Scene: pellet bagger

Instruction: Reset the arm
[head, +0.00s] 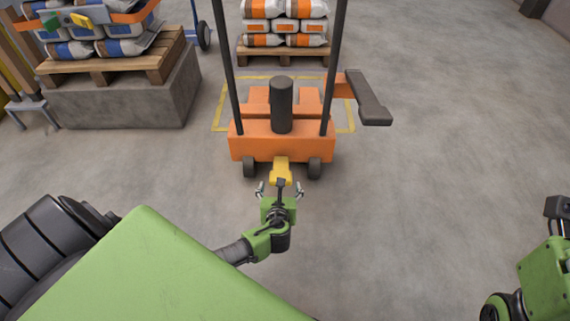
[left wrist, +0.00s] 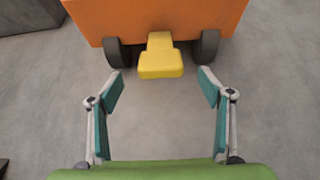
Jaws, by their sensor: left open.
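The orange wheeled stacker (head: 255,147) stands ahead of me, with two dark masts and a black cylinder. A yellow pedal (head: 281,172) sticks out low between its near wheels; it also shows in the left wrist view (left wrist: 160,58). My left gripper (head: 280,188) is open and empty, its two fingers spread on the near side of the pedal, apart from it. In the left wrist view the left gripper (left wrist: 162,88) has bare floor between its fingers. Part of my right arm's green end shows at the right edge of the head view; its fingers cannot be made out.
A pallet of orange and white bags (head: 285,28) stands behind the stacker. Another loaded wooden pallet (head: 110,70) rests on a concrete block (head: 125,105) at the left. A dark-ended orange arm (head: 370,100) juts from the stacker's right side. The floor at the right is clear.

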